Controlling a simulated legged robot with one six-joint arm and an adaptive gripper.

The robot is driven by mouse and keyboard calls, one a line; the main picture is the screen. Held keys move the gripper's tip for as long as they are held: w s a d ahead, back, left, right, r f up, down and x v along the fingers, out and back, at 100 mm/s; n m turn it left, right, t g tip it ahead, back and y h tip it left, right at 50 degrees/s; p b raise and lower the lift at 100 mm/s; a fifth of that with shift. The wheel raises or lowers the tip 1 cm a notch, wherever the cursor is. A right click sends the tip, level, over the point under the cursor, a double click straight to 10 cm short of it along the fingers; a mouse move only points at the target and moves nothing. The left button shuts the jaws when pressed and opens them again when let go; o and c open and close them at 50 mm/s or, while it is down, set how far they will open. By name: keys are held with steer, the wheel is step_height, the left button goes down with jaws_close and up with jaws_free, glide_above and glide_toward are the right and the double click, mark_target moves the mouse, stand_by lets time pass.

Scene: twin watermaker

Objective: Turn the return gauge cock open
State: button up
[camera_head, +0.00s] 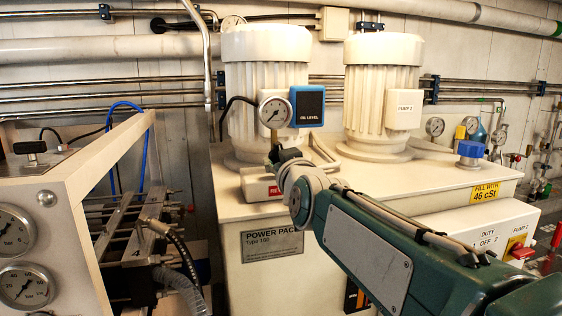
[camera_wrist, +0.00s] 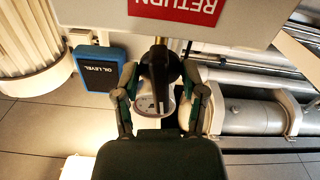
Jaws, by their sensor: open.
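The return gauge cock shows in the wrist view as a black lever (camera_wrist: 158,80) below a red RETURN label (camera_wrist: 175,8), which appears upside down there. The open fingers of my gripper (camera_wrist: 163,88) stand on either side of the lever, with a gap visible on both sides. My gripper and arm hide most of the cock and the label there.
A blue OIL LEVEL box (camera_head: 307,106) is close beside the gauge; it also shows in the wrist view (camera_wrist: 100,70). Two ribbed cream motors (camera_head: 265,70) (camera_head: 383,85) stand behind on the power pack (camera_head: 265,280). A framed gauge panel (camera_head: 60,205) is at the left.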

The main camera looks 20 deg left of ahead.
jaws_close()
steer(key=shift+a+m, duration=0.1)
steer(key=shift+m, duration=1)
jaws_free()
steer(key=shift+f, duration=0.1)
